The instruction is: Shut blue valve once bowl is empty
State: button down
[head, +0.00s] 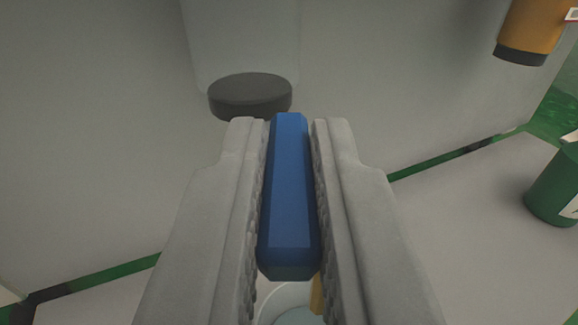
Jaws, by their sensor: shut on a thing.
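The blue valve handle (289,200) is a long bar in the middle of the head view, pointing away from me. My gripper (288,130) is shut on it, with one grey ridged finger along each side. Below the handle, at the bottom edge, part of a pale round rim (268,301) with a light blue-grey inside shows between the fingers. It may be the bowl; most of it is hidden, so I cannot tell what it holds. A small yellow-orange piece (316,297) shows beside the right finger.
A clear container with a dark round cap (250,96) is behind the handle. An orange cylinder with a dark end (525,35) is at the upper right. A green container (556,188) stands at the right edge. Green-and-black edging (440,160) crosses the pale surfaces.

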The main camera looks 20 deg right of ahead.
jog(key=m+g+h, duration=0.3)
jog(key=w+a+m+g+h, duration=0.1)
jog(key=m+g+h, duration=0.2)
jog(key=w+a+m+g+h, duration=0.1)
jog(key=m+g+h, duration=0.1)
jog(key=g+h, duration=0.1)
jog(key=shift+m, duration=0.4)
jog(key=shift+w+a+m+g+h, duration=0.2)
jog(key=shift+m+g, duration=0.25)
jog(key=shift+g, duration=0.35)
jog(key=shift+w+d+m+g+h, duration=0.15)
jog(key=shift+m+g+h, duration=0.1)
jog(key=shift+m+g, duration=0.4)
jog(key=shift+w+a+m+g+h, duration=0.1)
jog(key=shift+m+g+h, duration=0.2)
jog(key=shift+g, duration=0.65)
jog(key=c, duration=1.4)
grip_release()
jog(key=shift+c, duration=0.2)
